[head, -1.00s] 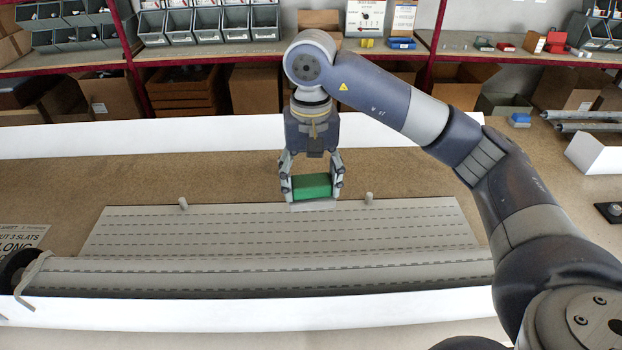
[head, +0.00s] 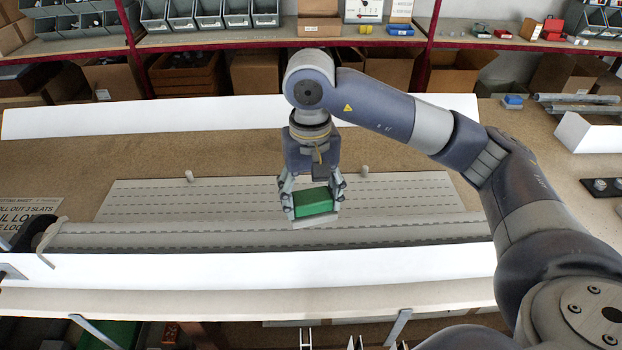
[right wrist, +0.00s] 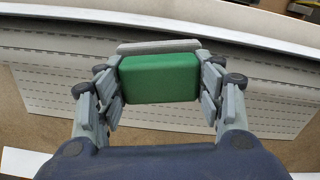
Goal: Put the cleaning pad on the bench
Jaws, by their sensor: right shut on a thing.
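The cleaning pad (head: 313,202) is a green block with a pale layer along its underside. My right gripper (head: 313,198) is shut on it, one finger at each end. It hangs over the grey slatted shutter sheet (head: 150,200), near the rolled part at the front. In the right wrist view the pad (right wrist: 160,78) sits level between the fingers, its pale layer showing at the far edge. The bench (head: 60,165) has a brown top, bare behind the sheet. My left gripper is not in view.
Long white rails (head: 130,118) run along the bench's back and front (head: 250,272). Two small pegs stand at the sheet's back edge (head: 364,171). A printed sheet (head: 30,210) lies at the left. Metal tubes (head: 575,98) and a white block lie at the right.

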